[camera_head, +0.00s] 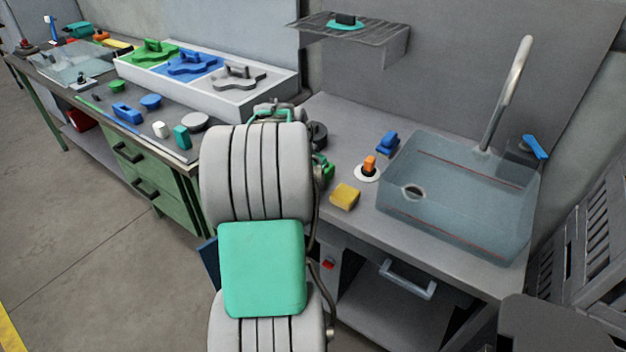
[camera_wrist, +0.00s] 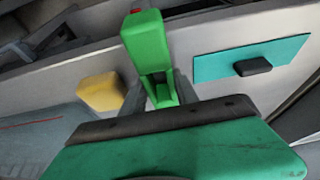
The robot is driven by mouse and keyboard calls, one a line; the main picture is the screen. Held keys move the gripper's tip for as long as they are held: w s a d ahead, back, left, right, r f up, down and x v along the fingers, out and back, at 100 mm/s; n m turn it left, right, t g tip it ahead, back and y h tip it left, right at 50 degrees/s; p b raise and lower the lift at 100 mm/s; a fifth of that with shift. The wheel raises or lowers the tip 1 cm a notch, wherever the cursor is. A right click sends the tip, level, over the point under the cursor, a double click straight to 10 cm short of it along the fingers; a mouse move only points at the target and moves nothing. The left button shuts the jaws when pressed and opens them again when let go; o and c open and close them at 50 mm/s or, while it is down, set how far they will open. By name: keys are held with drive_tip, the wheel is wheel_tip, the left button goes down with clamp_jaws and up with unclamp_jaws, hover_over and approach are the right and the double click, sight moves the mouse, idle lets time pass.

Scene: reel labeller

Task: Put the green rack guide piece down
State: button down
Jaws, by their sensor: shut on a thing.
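The green rack guide piece (camera_wrist: 148,45) is between the fingers of my gripper (camera_wrist: 158,95) in the wrist view. It is an upright green block with a slotted lower part and a small red spot at its far end. My gripper is shut on it. In the head view my arm hides most of my gripper. A bit of green (camera_head: 324,170) shows just right of the arm, over the left part of the sink counter; I cannot tell for sure that it is the held piece. Contact between the piece and a surface cannot be seen.
The sink counter (camera_head: 362,225) holds a yellow sponge (camera_head: 345,196), an orange-topped item (camera_head: 369,165), a blue item (camera_head: 387,143) and a sink basin (camera_head: 455,195). A wire shelf (camera_head: 375,36) hangs above. The workbench at left carries a white tray (camera_head: 262,108) with coloured pieces.

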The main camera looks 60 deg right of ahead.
drive_tip(key=c, duration=0.9)
unclamp_jaws()
drive_tip(key=shift+f, duration=0.1)
drive_tip(key=shift+r, duration=0.45)
drive_tip(key=s+v, duration=0.1)
drive_tip(key=v, duration=1)
drive_tip(key=w+a+n+t, duration=0.2)
drive_tip(key=w+a+n, duration=0.5)
drive_tip(key=w+a, duration=0.65)
drive_tip(key=s+a+f+n+y, duration=0.1)
drive_tip(key=a+n, duration=0.3)
drive_tip(key=a, duration=0.6)
drive_tip(key=s+a+f+n+t+y, duration=0.1)
drive_tip(key=a+f+n+y, duration=0.1)
drive_tip(key=a, duration=0.9)
drive_tip(key=s+a+f+n+y, duration=0.1)
drive_tip(key=a+f+n, duration=0.3)
drive_tip(key=a+n, duration=0.3)
drive_tip(key=shift+s+a+t, duration=0.15)
drive_tip(key=shift+a, duration=0.75)
drive_tip(key=shift+s+a+t, duration=0.15)
drive_tip(key=shift+s+a, duration=0.05)
drive_tip(key=shift+a, duration=0.75)
